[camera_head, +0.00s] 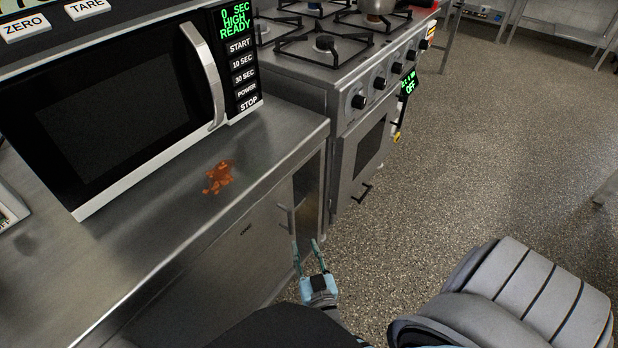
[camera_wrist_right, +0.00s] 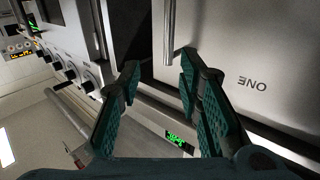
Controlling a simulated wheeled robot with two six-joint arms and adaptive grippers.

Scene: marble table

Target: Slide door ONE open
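Door ONE (camera_head: 246,240) is the steel cabinet front under the counter, and its label reads upside down in the right wrist view (camera_wrist_right: 225,60). A dark opening (camera_head: 307,192) shows between the door's right edge and the cabinet's end, so the door stands partly open. Its vertical bar handle (camera_head: 290,217) is near that edge. My right gripper (camera_head: 305,243) is open and empty, close to the handle's lower end. In the right wrist view, the handle (camera_wrist_right: 170,30) lines up between the spread fingertips (camera_wrist_right: 160,74); contact cannot be told. My left gripper is not in view.
A microwave (camera_head: 120,100) and a reddish-brown spill (camera_head: 218,177) are on the steel counter (camera_head: 270,140). A stove with an oven (camera_head: 370,150) stands just right of the cabinet.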

